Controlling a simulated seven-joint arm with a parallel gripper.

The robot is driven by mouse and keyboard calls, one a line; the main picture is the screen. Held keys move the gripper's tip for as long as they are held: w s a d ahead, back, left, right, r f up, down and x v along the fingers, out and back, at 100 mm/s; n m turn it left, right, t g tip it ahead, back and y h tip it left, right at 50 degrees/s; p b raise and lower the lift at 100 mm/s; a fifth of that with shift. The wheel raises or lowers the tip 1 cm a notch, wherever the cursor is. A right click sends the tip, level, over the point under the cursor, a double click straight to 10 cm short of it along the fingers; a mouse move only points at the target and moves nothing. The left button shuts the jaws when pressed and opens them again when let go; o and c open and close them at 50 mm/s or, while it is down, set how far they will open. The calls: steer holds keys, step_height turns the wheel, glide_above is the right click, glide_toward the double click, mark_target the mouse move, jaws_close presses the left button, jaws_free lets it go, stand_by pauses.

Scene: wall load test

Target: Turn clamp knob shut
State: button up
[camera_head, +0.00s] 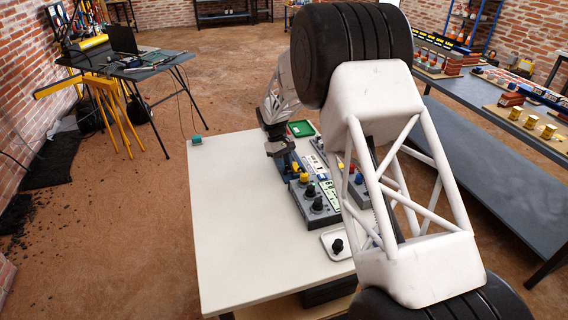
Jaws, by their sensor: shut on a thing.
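My gripper (277,149) is on the far half of the white table (230,235), at the left end of a blue clamp-like fixture (290,165). It is shut on a small part there that I take to be the clamp knob. The knob itself is hidden by the fingers, so its turn angle cannot be told. A white strip with dark markings (320,171) lies beside the fixture. My white arm covers much of the table's right side.
A grey box with black and yellow knobs (314,203) stands nearer, and a white tray with a black knob (338,245) nearer still. A green tray (301,129) lies behind. A small teal block (196,140) sits at the far left corner. The table's left half is clear.

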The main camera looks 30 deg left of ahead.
steer(key=shift+r, duration=0.1)
steer(key=o, duration=0.6)
steer(key=shift+o, duration=0.2)
steer(key=v, duration=0.7)
steer(key=shift+r, duration=0.3)
